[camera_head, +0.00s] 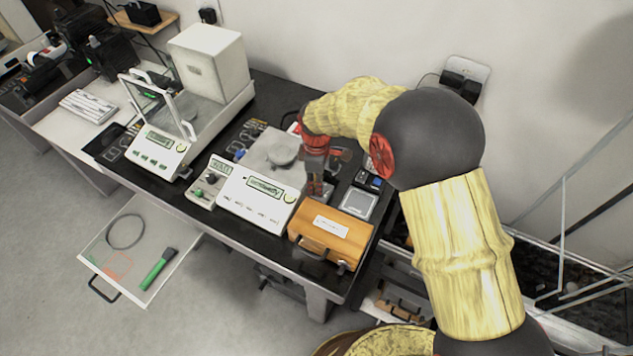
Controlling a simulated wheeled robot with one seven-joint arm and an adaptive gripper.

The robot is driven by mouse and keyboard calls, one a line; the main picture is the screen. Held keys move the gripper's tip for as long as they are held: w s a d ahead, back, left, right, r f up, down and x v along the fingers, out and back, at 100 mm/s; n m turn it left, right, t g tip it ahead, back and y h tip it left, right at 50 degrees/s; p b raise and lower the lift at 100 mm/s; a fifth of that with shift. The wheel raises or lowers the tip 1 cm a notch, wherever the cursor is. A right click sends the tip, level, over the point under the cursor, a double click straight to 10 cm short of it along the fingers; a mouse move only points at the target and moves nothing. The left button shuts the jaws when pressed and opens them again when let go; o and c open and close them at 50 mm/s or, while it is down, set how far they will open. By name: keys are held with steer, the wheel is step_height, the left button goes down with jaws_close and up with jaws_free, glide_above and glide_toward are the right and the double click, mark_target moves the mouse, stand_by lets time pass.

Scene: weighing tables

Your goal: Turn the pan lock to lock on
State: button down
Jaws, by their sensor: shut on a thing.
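The top-pan balance (255,199) stands in the middle of the black-topped table, with a green-lit display and a round grey pan (283,152) behind it. My gripper (316,190) points down just right of this balance, behind the wooden box. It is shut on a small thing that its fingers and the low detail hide. I cannot make out the pan lock for certain, nor which way it is turned. My arm comes in from the right and covers part of the table behind the gripper.
The wooden box (346,243) with a label and handle stands close in front of my gripper. A small scale (357,201) lies to its right. A control box (207,181) with knobs and an enclosed balance (160,150) stand left. An open drawer (118,275) juts out at front left.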

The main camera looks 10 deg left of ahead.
steer(key=shift+n, duration=0.3)
steer(key=c, duration=1.6)
jaws_free()
steer(key=shift+o, duration=0.5)
